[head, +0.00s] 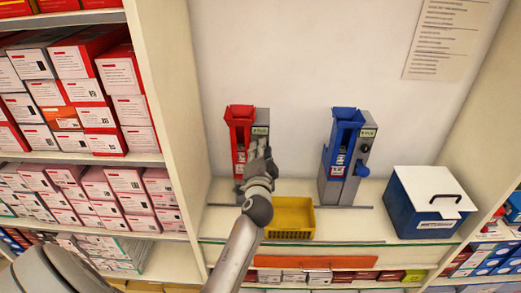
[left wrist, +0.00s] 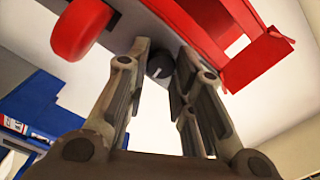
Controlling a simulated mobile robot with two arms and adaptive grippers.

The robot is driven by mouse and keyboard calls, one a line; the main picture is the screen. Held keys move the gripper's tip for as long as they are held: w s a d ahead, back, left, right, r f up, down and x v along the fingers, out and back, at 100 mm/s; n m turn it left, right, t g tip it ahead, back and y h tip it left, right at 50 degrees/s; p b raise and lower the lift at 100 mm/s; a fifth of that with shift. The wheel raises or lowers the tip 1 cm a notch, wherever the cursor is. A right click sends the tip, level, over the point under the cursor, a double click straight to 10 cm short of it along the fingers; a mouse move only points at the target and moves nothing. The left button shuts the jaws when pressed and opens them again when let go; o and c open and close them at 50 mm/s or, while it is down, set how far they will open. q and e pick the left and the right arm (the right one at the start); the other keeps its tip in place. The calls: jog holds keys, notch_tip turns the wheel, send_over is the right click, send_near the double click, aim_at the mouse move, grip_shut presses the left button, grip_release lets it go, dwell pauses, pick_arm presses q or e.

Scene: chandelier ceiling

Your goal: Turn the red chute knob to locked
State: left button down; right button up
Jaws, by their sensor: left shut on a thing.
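The red chute (head: 240,132) stands on the counter against the back wall, with a red hopper and a grey side panel. My left gripper (head: 262,160) is at that panel and hides most of it in the head view. In the left wrist view the fingers (left wrist: 160,82) are on either side of a small dark round knob (left wrist: 158,62), and the gripper is shut on it. The knob carries a pale mark, but I cannot tell which position it stands at. A larger red round part (left wrist: 80,28) sits beside it on the same panel. My right gripper is not in view.
The blue chute (head: 343,150) stands to the right, with a yellow basket (head: 290,217) in front between them. A blue box with a white lid (head: 430,203) is at the right. Shelves of boxes (head: 85,95) line the left side.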

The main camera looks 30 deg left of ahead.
pick_arm(q)
jog(key=shift+r+m, duration=0.1)
jog(key=shift+m, duration=0.5)
jog(key=c, duration=1.3)
grip_release()
jog(key=shift+w, duration=0.1)
jog(key=shift+o, duration=0.2)
jog(key=v, duration=0.7)
jog(key=shift+s, duration=0.3)
jog(key=shift+d+f, duration=0.1)
jog(key=shift+f, duration=0.1)
